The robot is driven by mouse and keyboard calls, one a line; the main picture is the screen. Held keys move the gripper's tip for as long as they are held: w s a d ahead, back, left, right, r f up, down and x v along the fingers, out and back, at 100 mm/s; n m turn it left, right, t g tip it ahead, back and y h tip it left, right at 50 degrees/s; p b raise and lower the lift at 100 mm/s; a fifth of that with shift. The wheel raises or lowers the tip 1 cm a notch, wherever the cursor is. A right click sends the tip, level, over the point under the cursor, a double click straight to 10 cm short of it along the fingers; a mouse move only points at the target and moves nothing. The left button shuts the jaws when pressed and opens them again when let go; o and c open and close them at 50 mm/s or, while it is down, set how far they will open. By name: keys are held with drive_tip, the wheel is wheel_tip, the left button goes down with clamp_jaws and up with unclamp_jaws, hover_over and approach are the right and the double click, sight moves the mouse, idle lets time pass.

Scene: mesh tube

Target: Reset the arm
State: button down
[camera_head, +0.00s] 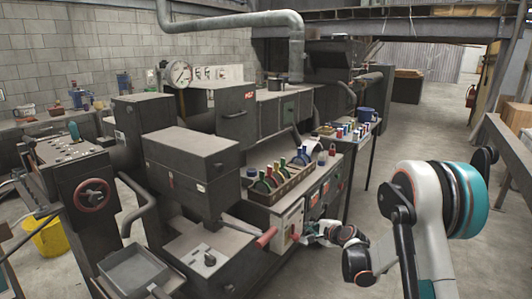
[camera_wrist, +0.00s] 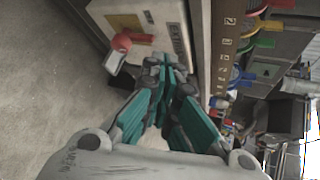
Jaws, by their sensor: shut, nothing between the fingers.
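My arm (camera_head: 425,215) reaches in from the right in the head view, bent, with its white and teal joint nearest the camera. My gripper (camera_head: 308,232) is small in that view, in front of the machine's pale control panel (camera_head: 288,222). In the wrist view my gripper (camera_wrist: 176,78) has its teal-padded fingers shut with nothing between them. The fingertips are close to the pale panel (camera_wrist: 170,14), beside a red knob (camera_wrist: 122,42). I cannot tell whether they touch the panel.
A red-ended lever (camera_head: 266,237) sticks out left of the gripper. A rack of coloured handles (camera_head: 278,180) stands on the machine above it. A side table with a blue mug (camera_head: 365,114) is behind. Open floor (camera_head: 400,140) lies to the right.

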drive_tip(key=s+a+r+n+g+h, duration=0.25)
drive_tip(key=s+r+n, duration=0.65)
drive_tip(key=s+r, duration=1.15)
drive_tip(key=s+d+n+g+h, duration=0.1)
drive_tip(key=s+n, duration=0.3)
drive_tip(key=s, duration=1)
drive_tip(key=s+d+f+n+g+h, duration=0.1)
drive_tip(key=s+d+n, duration=0.1)
drive_tip(key=s, duration=1.2)
drive_tip(key=shift+s+d+f+n, duration=0.2)
drive_tip(key=shift+d+f+n, duration=0.15)
drive_tip(key=shift+n, duration=0.55)
